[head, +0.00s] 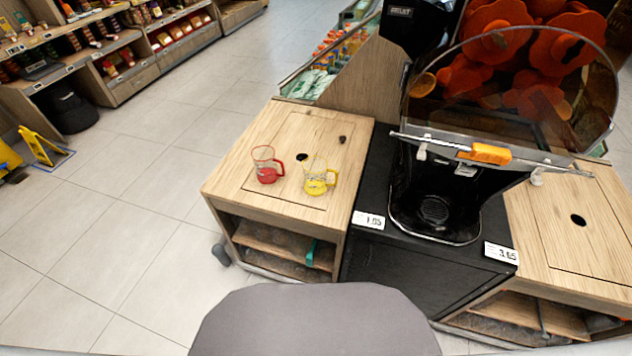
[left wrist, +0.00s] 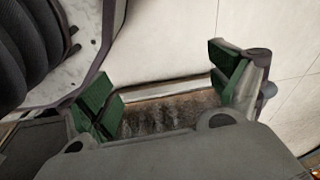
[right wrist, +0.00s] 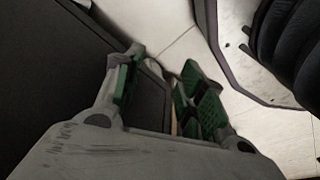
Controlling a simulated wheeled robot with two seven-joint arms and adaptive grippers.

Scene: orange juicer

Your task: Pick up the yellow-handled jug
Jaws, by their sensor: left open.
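The yellow-handled jug (head: 316,187) is a clear cup with a yellow base and a handle on its right. It stands upright on the wooden counter (head: 236,180) left of the juicer. My left gripper (left wrist: 165,90) is open, with its green-padded fingers wide apart and nothing held between them. My right gripper (right wrist: 160,95) has its fingers apart and is empty. Neither wrist view shows the jug, and I cannot make out either gripper clearly in the head view.
A red-handled jug (head: 267,174) stands just left of the yellow one. A dark hole (head: 302,156) and a small dark object (head: 342,139) are behind them. The black juicer (head: 436,190) stands to the right. Price tags (head: 369,220) line the front edge. Open floor (head: 120,210) lies left.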

